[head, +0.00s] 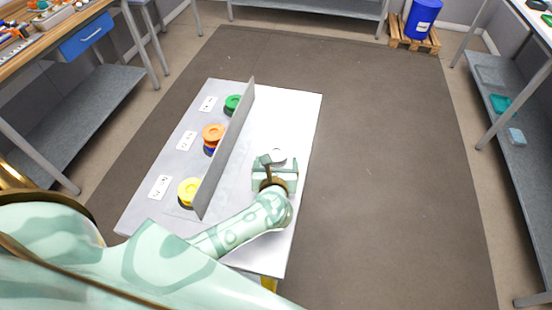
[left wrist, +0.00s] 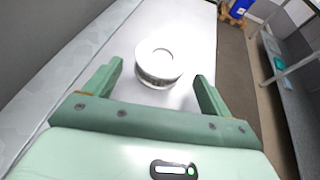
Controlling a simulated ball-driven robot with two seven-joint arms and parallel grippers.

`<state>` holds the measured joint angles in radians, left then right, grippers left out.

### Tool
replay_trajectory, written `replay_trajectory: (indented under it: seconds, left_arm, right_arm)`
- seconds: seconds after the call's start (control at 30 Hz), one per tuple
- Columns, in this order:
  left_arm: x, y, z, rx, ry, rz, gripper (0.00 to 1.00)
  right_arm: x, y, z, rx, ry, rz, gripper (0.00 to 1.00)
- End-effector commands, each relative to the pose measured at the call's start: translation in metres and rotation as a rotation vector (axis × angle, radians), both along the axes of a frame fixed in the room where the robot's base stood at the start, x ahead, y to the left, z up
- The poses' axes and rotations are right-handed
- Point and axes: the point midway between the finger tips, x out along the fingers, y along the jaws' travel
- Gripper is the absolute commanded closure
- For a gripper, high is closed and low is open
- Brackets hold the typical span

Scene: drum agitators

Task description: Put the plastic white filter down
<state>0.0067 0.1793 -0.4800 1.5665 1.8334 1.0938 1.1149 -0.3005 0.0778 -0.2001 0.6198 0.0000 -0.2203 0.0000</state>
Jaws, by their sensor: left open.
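The white filter (left wrist: 158,66) is a short round white piece with a ribbed side and a small ring on top. It stands upright on the white table (left wrist: 196,32), just beyond my fingertips in the left wrist view. In the head view the filter (head: 278,155) shows just past my left gripper (head: 273,161), to the right of the grey divider. My left gripper also shows in the left wrist view (left wrist: 158,80). Its fingers are wide apart, one on each side in front of the filter, and do not touch it. My right gripper is not visible.
An upright grey divider (head: 228,145) stands along the table. Left of it are green (head: 232,103), orange (head: 213,132) and yellow (head: 188,190) round pieces, with a blue one under the orange, and white cards (head: 186,140). The table's right side beyond the filter is clear.

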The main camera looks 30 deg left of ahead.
Motion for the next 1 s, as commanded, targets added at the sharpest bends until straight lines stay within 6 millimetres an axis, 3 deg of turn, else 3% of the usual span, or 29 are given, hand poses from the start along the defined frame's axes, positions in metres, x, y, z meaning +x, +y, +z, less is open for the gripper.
replay_trajectory:
  seconds: [0.2, 0.4, 1.0]
  left_arm:
    - [-0.045, -0.022, 0.021, -0.005, 0.0, 0.001, 0.17]
    - [-0.073, -0.035, 0.034, -0.002, 0.0, 0.001, 0.17]
    - [-0.081, -0.039, 0.038, 0.0, -0.001, 0.0, 0.17]
  right_arm:
    - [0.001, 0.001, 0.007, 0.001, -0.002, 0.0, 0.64]
    - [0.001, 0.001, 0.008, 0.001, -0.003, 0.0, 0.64]
    - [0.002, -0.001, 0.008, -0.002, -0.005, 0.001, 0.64]
